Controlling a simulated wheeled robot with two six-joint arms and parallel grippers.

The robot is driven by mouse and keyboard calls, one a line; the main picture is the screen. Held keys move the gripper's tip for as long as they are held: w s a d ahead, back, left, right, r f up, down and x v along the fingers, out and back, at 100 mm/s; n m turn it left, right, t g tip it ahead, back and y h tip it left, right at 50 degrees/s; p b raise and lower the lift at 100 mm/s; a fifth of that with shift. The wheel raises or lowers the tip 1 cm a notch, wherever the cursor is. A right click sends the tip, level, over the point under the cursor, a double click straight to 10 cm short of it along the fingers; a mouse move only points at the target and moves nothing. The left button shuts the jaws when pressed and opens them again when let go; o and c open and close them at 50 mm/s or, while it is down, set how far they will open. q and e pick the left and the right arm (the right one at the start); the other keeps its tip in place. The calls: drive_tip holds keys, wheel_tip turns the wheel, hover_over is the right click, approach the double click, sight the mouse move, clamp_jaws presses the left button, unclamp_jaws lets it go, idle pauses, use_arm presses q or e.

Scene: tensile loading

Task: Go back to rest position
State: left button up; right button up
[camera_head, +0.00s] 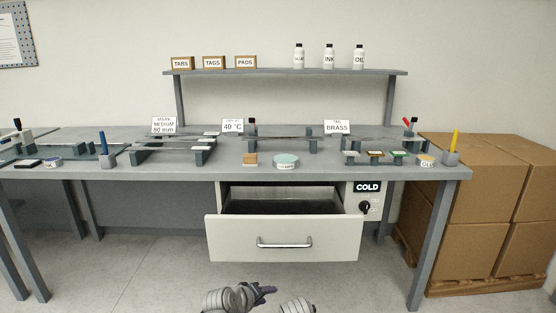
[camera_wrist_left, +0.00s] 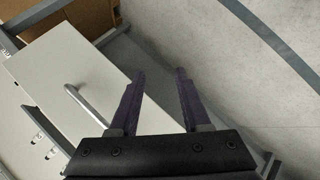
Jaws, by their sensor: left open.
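My left gripper (camera_head: 266,291) shows small at the bottom of the head view, low in front of the bench and below the drawer. In the left wrist view my left gripper (camera_wrist_left: 160,76) has its two dark fingers apart, with nothing between them. The drawer (camera_head: 284,238) under the bench is pulled open, and its inside is partly visible. The drawer front (camera_wrist_left: 62,75) and its handle (camera_wrist_left: 92,106) also show in the left wrist view, to the left of the fingers and apart from them. My right gripper is not in view.
A shelf (camera_head: 285,72) above holds labelled boxes and bottles. Cardboard boxes (camera_head: 495,185) stand at the right. The floor (camera_head: 130,270) in front is clear.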

use_arm(q)
drive_tip(key=s+a+f+m+g+y, duration=0.3)
drive_tip(key=s+a+f+g, duration=0.1)
drive_tip(key=s+a, duration=0.25)
drive_tip(key=s+a+f+m+g+y, duration=0.25)
drive_tip(key=s+a+f+g, duration=0.2)
drive_tip(key=a, duration=0.25)
drive_tip(key=s+d+m+y, duration=0.1)
drive_tip(key=s+d+m, duration=0.5)
drive_tip(key=d, duration=0.5)
wheel_tip(320, 180, up, 31)
drive_tip(key=n+p, duration=0.1)
drive_tip(key=p, duration=2.9)
drive_tip(key=shift+s, duration=0.35)
